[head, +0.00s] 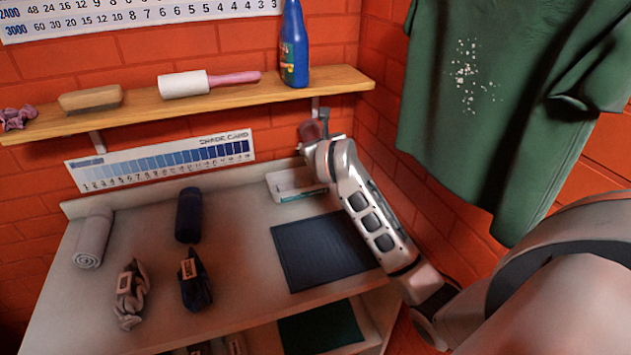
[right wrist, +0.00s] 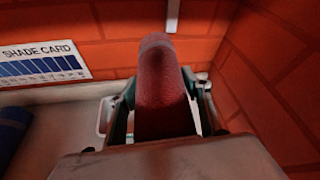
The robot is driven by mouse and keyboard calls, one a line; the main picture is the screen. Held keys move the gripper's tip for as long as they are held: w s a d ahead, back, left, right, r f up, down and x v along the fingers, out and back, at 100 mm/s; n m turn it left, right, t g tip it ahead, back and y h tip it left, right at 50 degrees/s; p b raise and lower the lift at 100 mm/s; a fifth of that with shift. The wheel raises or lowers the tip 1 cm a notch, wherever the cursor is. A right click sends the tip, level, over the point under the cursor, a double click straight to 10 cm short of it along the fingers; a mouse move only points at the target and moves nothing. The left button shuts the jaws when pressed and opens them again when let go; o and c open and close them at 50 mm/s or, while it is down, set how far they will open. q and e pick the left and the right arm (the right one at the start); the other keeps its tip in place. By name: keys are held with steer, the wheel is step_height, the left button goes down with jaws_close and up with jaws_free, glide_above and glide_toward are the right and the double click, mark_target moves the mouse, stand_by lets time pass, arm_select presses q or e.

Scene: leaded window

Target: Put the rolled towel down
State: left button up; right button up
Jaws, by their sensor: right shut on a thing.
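A dark red rolled towel (head: 309,131) is in my right gripper (head: 318,132) at the back right of the table, below the wooden shelf. In the right wrist view the red towel (right wrist: 162,85) stands between the two fingers, pointing away from the palm. The gripper is shut on it, above or near a small white tray (head: 285,181); the arm hides part of the tray, and I cannot tell whether the towel touches anything. A grey rolled towel (head: 94,236) and a navy rolled towel (head: 188,214) lie on the table's left half. My left gripper is not in view.
A dark mat (head: 322,252) lies front right on the table (head: 240,265). Two tied cloth bundles, beige (head: 131,292) and navy (head: 195,282), lie front left. The shelf (head: 200,100) holds a brush, roller and blue bottle (head: 294,45). A green shirt (head: 500,100) hangs right.

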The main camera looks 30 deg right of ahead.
step_height(320, 180, down, 9)
steer(key=shift+f, duration=0.3)
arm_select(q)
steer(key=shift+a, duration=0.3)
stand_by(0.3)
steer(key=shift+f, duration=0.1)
arm_select(e)
steer(key=shift+f, duration=0.1)
steer(key=shift+f, duration=0.15)
steer(key=o, duration=1.2)
steer(key=shift+c, duration=0.2)
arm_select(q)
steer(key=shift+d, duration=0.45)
arm_select(e)
steer(key=shift+o, duration=0.6)
